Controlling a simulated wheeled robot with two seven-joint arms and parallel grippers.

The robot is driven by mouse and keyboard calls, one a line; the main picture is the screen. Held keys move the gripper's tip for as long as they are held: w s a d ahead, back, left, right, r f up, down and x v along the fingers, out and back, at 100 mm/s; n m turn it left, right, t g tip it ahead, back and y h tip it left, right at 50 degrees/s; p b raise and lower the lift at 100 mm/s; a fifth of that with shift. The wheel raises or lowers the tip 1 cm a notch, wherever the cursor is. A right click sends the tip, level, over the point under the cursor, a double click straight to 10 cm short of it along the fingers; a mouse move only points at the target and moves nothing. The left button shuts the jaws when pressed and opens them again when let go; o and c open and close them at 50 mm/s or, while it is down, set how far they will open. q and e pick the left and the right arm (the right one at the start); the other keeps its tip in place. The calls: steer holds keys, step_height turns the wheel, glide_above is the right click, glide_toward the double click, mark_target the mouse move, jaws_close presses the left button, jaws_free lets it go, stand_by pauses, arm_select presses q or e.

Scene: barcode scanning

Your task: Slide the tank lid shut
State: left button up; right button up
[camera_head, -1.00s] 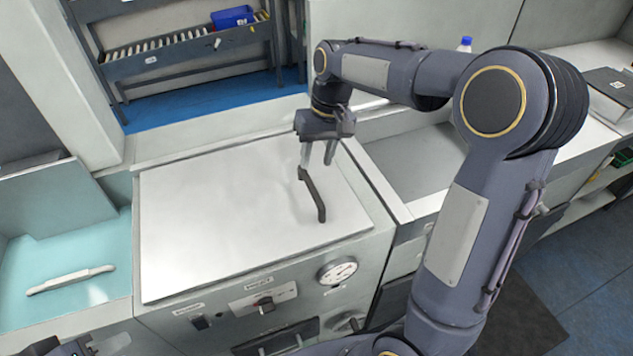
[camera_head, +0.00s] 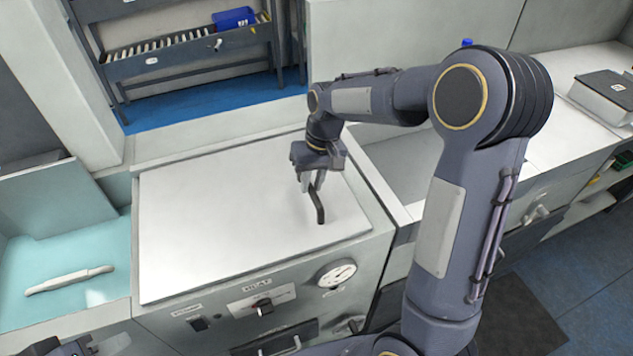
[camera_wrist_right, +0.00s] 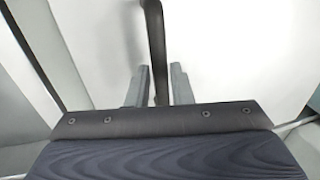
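The tank lid (camera_head: 220,220) is a flat white panel lying over the top of the tank cabinet (camera_head: 380,245). A dark bar handle (camera_head: 319,207) stands on the lid's right part. My right gripper (camera_head: 311,186) is over the handle's far end. In the right wrist view the handle (camera_wrist_right: 154,45) runs between the two fingers of my right gripper (camera_wrist_right: 160,85), with a visible gap on each side. The fingers look open around it. A dark part of my left arm's end (camera_head: 75,348) shows at the bottom left corner; its fingers are not clear.
A white-handled tool (camera_head: 70,280) lies in the teal recess at the left. A rack with a blue bin (camera_head: 233,17) stands at the back. A grey box (camera_head: 605,92) sits on the right counter.

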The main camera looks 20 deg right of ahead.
jaws_close()
